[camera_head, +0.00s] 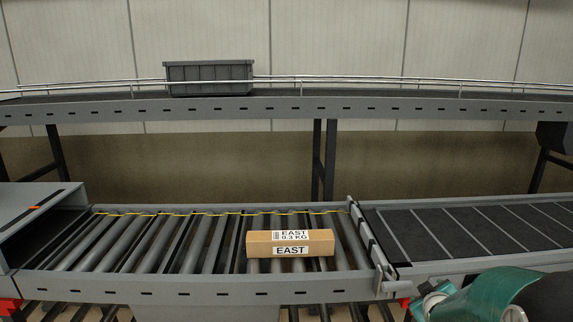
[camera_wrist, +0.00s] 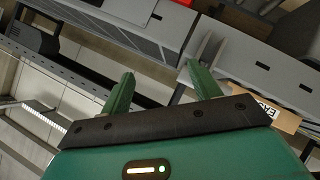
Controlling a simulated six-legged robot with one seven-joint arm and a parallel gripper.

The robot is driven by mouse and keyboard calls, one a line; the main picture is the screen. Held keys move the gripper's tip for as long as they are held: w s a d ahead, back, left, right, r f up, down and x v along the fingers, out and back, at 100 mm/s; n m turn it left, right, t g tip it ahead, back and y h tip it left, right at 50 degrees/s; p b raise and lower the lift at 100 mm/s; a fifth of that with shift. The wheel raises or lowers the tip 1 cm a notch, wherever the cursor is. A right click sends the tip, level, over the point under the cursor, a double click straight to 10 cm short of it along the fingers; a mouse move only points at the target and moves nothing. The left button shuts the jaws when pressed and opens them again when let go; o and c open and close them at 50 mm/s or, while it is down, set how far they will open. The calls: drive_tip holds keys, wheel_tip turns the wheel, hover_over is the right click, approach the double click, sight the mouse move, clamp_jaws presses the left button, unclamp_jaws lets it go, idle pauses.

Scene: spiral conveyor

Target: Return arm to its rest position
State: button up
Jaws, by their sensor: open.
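My gripper (camera_wrist: 156,88) shows in the wrist view with its two green fingers spread apart and nothing between them. In the head view only a green and black part of my arm shows at the lower right corner; the fingers are not clearly seen there. A brown box (camera_head: 290,243) labelled EAST, 0.3 KG lies on the roller conveyor (camera_head: 200,284). The box also shows in the wrist view (camera_wrist: 283,116), partly hidden behind my gripper's right side and apart from the fingers.
A dark slatted belt section (camera_head: 470,232) joins the rollers at the right. A grey housing (camera_head: 38,215) stands at the left end. A raised conveyor (camera_head: 370,106) with metal rails runs behind, carrying a grey crate (camera_head: 210,78). The rollers left of the box are clear.

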drive_tip(key=s+a+r+m+g+y, duration=0.2)
drive_tip(key=s+a+r+m, duration=0.1)
drive_tip(key=s+a+r, duration=0.75)
drive_tip(key=s+a+g+y, duration=0.1)
drive_tip(key=s+a+g, duration=0.1)
drive_tip(key=s+a, duration=0.3)
drive_tip(key=s+a+m+g+y, duration=0.1)
drive_tip(key=s+a, duration=0.4)
drive_tip(key=s, duration=0.5)
drive_tip(key=shift+s+r+m+g, duration=0.15)
drive_tip(key=shift+r+m+g, duration=0.15)
drive_tip(key=shift+g, duration=0.1)
